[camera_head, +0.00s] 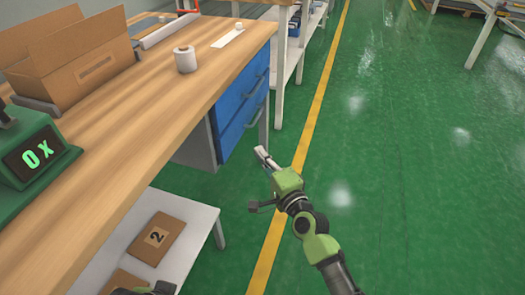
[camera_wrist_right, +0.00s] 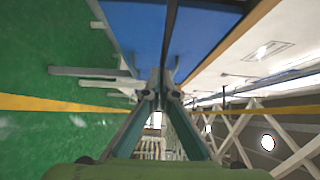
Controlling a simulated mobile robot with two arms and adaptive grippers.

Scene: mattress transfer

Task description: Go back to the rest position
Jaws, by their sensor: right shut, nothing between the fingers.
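My right gripper (camera_head: 262,153) is in the middle of the head view, over the green floor to the right of the workbench. Its fingers are together and hold nothing. The right wrist view also shows the closed fingers (camera_wrist_right: 159,90), with blue drawers beyond them. A small green and black part of my left arm or gripper (camera_head: 145,290) shows at the bottom edge of the head view; its fingers cannot be made out.
The wooden workbench (camera_head: 120,130) holds an open cardboard box (camera_head: 95,75), a white roll (camera_head: 185,60) and a green counter display (camera_head: 35,155). Blue drawers (camera_head: 240,110) hang under it. A lower white shelf (camera_head: 200,215) carries flat cardboard (camera_head: 158,238). The green floor (camera_head: 420,180) at right is free.

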